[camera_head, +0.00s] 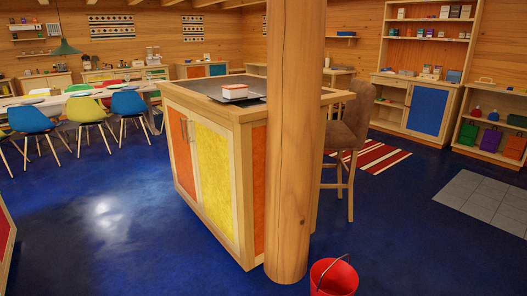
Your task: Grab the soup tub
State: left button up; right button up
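A small white tub with an orange-red band (235,92) sits on the dark top of the wooden island (220,117), close to the near end. It may be the soup tub, but it is too small to read any label. A dark flat surface or tray edge shows under and beside it. Neither of my grippers is in view.
A thick log post (293,150) stands at the island's near right corner. A red bucket (334,279) is on the floor by its foot. A brown high chair (352,130) stands right of the post. The blue floor (105,225) left of the island is open.

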aim_at(229, 92)
jog(key=i+j+z, duration=0.2)
jog(key=i+j, duration=0.35)
jog(key=i, duration=0.25)
jog(key=i+j+z, duration=0.25)
jog(key=i+j, duration=0.4)
jog(key=i, duration=0.15)
